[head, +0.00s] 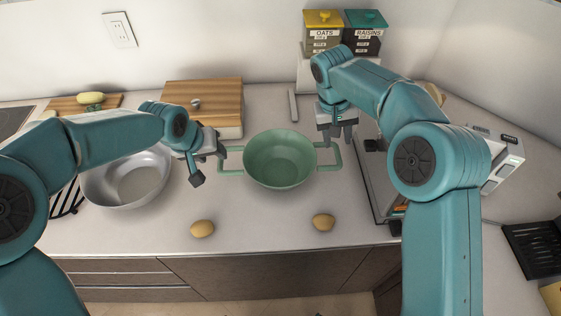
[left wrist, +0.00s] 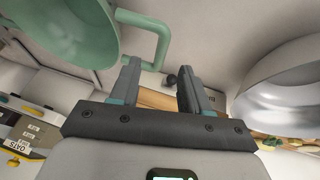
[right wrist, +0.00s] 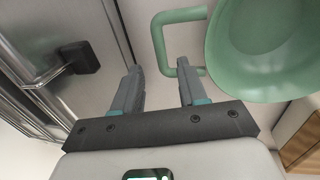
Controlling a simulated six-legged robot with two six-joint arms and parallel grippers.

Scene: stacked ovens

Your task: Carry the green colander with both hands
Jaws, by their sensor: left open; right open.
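The green colander (head: 279,158) stands upright on the counter, empty, with a loop handle on each side. My left gripper (head: 207,168) is open just left of its left handle (head: 230,163). In the left wrist view that handle (left wrist: 160,45) is ahead of the fingers (left wrist: 160,78), beside one fingertip. My right gripper (head: 338,136) is open above and near the right handle (head: 338,158). In the right wrist view that handle (right wrist: 158,40) is ahead of the fingers (right wrist: 160,80), closer to the finger on the colander side. Neither gripper visibly holds a handle.
A metal bowl (head: 126,190) stands left of the colander. A wooden box (head: 204,95) is behind it. Two potatoes (head: 202,229) (head: 323,221) lie near the front edge. A steel appliance (head: 372,185) stands to the right. OATS and RAISINS canisters (head: 322,32) are at the back.

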